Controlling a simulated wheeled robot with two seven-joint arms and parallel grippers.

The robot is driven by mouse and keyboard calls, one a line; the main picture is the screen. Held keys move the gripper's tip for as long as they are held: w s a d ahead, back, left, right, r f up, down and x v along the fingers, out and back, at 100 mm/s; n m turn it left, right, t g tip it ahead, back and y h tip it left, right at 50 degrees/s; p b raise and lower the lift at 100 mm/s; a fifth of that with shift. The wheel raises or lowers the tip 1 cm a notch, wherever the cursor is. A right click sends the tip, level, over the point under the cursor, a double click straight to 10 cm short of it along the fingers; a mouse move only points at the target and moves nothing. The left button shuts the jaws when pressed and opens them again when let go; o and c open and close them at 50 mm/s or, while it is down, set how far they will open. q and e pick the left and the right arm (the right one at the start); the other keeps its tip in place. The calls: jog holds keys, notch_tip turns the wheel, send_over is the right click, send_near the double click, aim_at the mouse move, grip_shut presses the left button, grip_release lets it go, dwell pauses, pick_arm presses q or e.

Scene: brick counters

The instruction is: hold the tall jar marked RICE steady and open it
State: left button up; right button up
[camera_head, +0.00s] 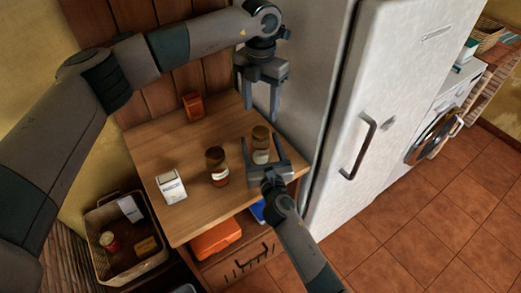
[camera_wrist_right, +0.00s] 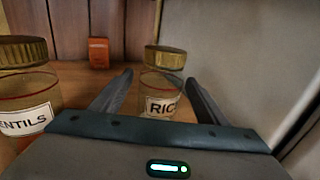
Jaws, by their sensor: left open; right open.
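The RICE jar (camera_head: 261,146) stands upright on the wooden counter near its right side, with a gold-brown lid. In the right wrist view the jar (camera_wrist_right: 160,107) stands between the two fingers, its label partly cut off by my gripper's body. My right gripper (camera_head: 263,142) is open, low at the jar, with a finger on each side; gaps seem to show beside the glass. My left gripper (camera_head: 260,112) is open and empty, fingers pointing down, above and behind the lid in the head view.
The LENTILS jar (camera_head: 217,168) stands left of the RICE jar. A white carton (camera_head: 172,190) is at the front left, an orange box (camera_head: 193,106) at the back. The white fridge (camera_head: 345,130) borders the counter's right. A basket (camera_head: 97,221) with items sits lower left.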

grip_shut()
pick_arm(q)
jog(key=shift+m, duration=0.3)
jog(key=m, duration=1.2)
jog(key=shift+m, duration=0.3)
jog(key=m, duration=1.3)
jog(key=shift+m, duration=0.4)
